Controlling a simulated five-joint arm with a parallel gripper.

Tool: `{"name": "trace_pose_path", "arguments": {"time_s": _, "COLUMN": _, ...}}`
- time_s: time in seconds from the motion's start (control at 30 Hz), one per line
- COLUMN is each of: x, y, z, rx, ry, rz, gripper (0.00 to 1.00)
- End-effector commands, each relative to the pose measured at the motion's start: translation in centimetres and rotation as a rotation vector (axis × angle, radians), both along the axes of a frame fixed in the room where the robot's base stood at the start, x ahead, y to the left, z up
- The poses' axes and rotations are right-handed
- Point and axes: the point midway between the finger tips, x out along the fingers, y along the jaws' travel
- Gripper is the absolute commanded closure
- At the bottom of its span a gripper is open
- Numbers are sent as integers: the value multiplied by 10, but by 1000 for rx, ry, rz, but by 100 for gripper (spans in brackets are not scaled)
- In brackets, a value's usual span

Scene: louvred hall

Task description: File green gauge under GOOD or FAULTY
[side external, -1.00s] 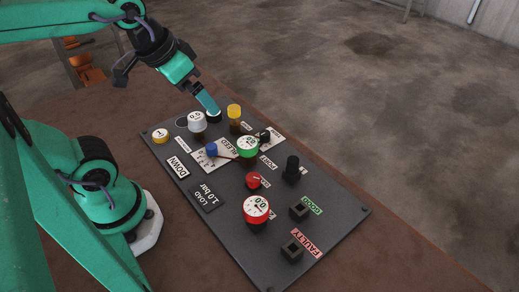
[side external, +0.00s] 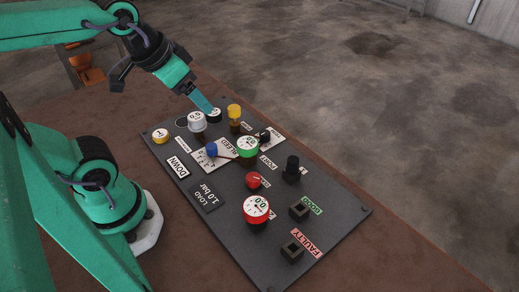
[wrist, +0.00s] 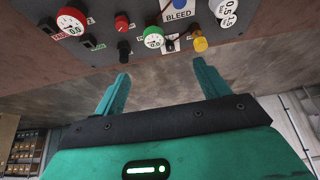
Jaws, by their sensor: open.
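The green gauge (side external: 247,145) stands upright on the dark panel, in a stand near the panel's middle; its dial is too small to read surely. It also shows in the wrist view (wrist: 154,37), beyond my fingertips. Two black square sockets stand at the panel's near right: one (side external: 299,210) beside the green GOOD label (side external: 312,205), one (side external: 292,251) beside the red FAULTY label (side external: 307,243). My gripper (side external: 210,109) is open and empty, above the panel's far end and apart from the green gauge. Its two fingers spread in the wrist view (wrist: 161,88).
A red gauge (side external: 256,208) and a white gauge (side external: 197,121) stand on the panel. A yellow knob (side external: 234,111), blue knob (side external: 211,150), red knob (side external: 253,180) and black knob (side external: 292,163) stick up nearby. A display (side external: 207,194) reads LOAD 1.0 bar.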

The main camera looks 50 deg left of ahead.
Motion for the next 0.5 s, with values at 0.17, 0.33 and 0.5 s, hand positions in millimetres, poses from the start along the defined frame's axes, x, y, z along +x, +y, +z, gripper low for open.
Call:
{"name": "trace_pose_path", "arguments": {"time_s": 0.17, "x": 9, "y": -1, "z": -3, "rx": -2, "ry": 38, "rz": -1, "gripper": 25}}
{"name": "trace_pose_path", "arguments": {"time_s": 0.33, "x": 25, "y": -3, "z": -9, "rx": -4, "ry": 102, "rz": -1, "gripper": 25}}
{"name": "trace_pose_path", "arguments": {"time_s": 0.5, "x": 45, "y": -6, "z": -21, "rx": -6, "ry": 181, "rz": -2, "gripper": 25}}
